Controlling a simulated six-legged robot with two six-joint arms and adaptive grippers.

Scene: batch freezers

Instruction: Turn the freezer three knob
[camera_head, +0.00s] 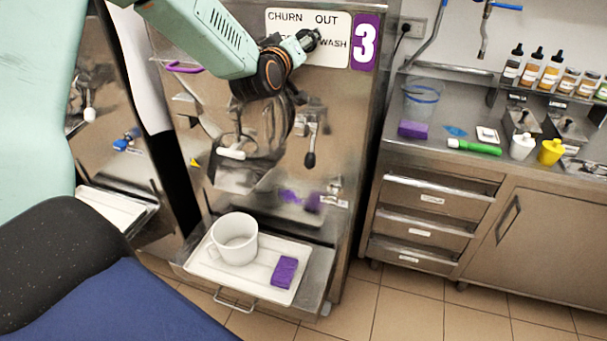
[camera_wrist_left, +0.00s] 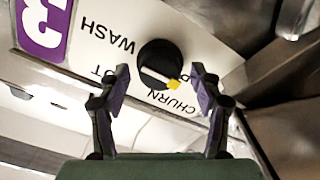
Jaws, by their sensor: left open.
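The freezer three panel (camera_head: 335,20) is white, printed CHURN, OUT and WASH, beside a purple 3 label (camera_head: 365,42). In the left wrist view, the black round knob (camera_wrist_left: 153,58) sits on this panel, which appears upside down. The knob's white pointer line ends in a yellow tip beside the word CHURN. My left gripper (camera_wrist_left: 160,88) is open, its two fingers apart on either side of the knob's lower part in that view. Contact cannot be told. In the head view, my left gripper (camera_head: 305,42) is in front of the panel and hides the knob. My right gripper is not in view.
Below the panel are the freezer's spout and a black-knobbed lever (camera_head: 310,158). A tray (camera_head: 222,284) holds a white mug (camera_head: 234,240) and a purple block (camera_head: 285,272). A steel counter (camera_head: 440,165) with bottles and cups stands to the right. Tiled floor is clear in front.

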